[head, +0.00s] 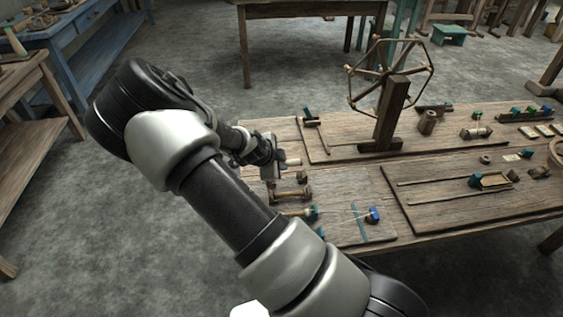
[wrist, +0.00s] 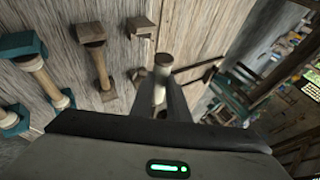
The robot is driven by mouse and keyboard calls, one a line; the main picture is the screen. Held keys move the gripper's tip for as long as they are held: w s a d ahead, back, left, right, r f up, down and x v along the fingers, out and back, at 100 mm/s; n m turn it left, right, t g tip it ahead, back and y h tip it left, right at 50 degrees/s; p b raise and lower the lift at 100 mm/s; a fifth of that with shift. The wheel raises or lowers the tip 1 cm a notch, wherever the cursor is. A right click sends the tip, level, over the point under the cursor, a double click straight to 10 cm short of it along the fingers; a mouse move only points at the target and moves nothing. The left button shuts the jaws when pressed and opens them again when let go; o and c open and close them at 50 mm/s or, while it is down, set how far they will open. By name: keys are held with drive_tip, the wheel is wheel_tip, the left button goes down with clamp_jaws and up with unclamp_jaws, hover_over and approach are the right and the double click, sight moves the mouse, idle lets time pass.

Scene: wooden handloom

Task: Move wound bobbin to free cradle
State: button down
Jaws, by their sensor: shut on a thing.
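My gripper (wrist: 161,98) is shut on a pale bobbin (wrist: 159,76) with a brown end, held between its two dark fingers. In the head view my gripper (head: 271,172) is at the left end of the worktable, and the bobbin (head: 292,162) shows beside it. A brown wooden cradle (head: 290,195) with two end posts is close below the gripper; a similar brown piece (wrist: 98,64) stands left of the held bobbin in the wrist view. I cannot tell whether the bobbin touches the wood behind it. Its lower part is hidden by the fingers.
A pale spool with teal ends (wrist: 38,75) lies at the far left of the wrist view. A blue-ended piece (head: 374,215) lies on the front board. A wooden wheel-like winder (head: 390,110) stands farther back. Several small tools crowd the table's right side.

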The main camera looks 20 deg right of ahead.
wheel_tip(320, 180, down, 5)
drive_tip(key=b, duration=0.2)
drive_tip(key=shift+r+b, duration=0.15)
drive_tip(key=shift+b, duration=0.25)
drive_tip(key=shift+f, duration=0.8)
drive_tip(key=c, duration=1.6)
unclamp_jaws()
drive_tip(key=p+v, duration=0.6)
drive_tip(key=v, duration=1.1)
drive_tip(key=shift+s+a+r, duration=0.1)
drive_tip(key=shift+s+r, duration=0.05)
drive_tip(key=shift+r, duration=0.05)
